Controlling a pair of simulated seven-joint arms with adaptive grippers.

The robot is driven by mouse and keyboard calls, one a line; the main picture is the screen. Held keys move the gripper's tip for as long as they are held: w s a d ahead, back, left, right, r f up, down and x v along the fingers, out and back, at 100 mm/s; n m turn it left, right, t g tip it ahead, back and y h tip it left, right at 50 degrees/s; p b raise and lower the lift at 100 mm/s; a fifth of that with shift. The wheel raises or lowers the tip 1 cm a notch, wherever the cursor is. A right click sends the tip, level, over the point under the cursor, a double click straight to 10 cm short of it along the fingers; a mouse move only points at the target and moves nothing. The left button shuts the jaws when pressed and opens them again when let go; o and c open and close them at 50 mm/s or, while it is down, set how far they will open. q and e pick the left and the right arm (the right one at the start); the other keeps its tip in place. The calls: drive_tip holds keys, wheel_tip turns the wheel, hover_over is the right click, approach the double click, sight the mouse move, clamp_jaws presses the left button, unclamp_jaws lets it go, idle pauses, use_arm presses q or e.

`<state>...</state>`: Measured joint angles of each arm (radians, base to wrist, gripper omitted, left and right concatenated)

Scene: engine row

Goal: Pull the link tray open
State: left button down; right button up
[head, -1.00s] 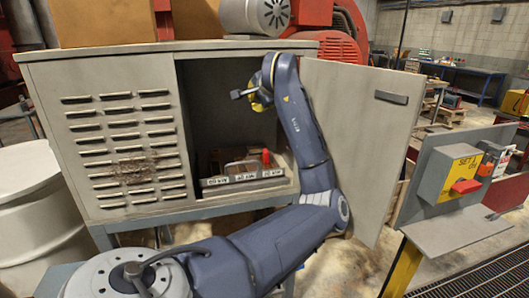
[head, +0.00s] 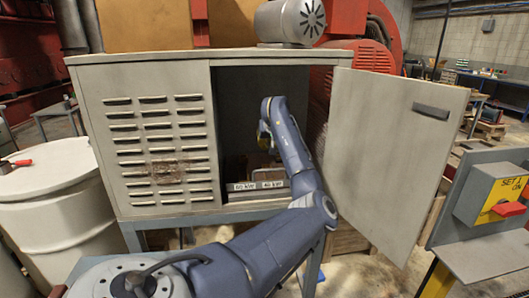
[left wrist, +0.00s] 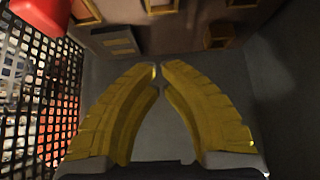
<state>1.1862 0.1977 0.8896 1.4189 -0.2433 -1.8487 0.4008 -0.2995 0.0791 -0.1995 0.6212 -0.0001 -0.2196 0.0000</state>
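The link tray (head: 258,186) sits low inside the open grey cabinet (head: 165,80). Its front edge carries white labels, of which "60 kW" and "40 kW" show. My left arm covers the right part of the tray and most of its contents. My left gripper (head: 264,140) is inside the cabinet opening above the tray, seen small and partly hidden by my arm. In the left wrist view its yellow fingers (left wrist: 158,70) lean together, tips almost touching, with nothing seen between them. Whether they touch the tray cannot be told. My right gripper is not in view.
The cabinet door (head: 392,140) stands open at the right. A white drum (head: 65,200) stands left of the cabinet. A dark mesh (left wrist: 40,90) and a red object (left wrist: 38,14) show in the left wrist view.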

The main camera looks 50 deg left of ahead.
sight(267, 161)
use_arm(q)
drive_tip(key=x, duration=0.9)
drive_tip(key=shift+f, duration=0.15)
drive_tip(key=shift+d+f, duration=0.1)
drive_tip(key=shift+s+d, duration=0.5)
drive_tip(key=shift+d, duration=0.3)
drive_tip(key=shift+s+d, duration=0.5)
drive_tip(key=shift+d, duration=0.25)
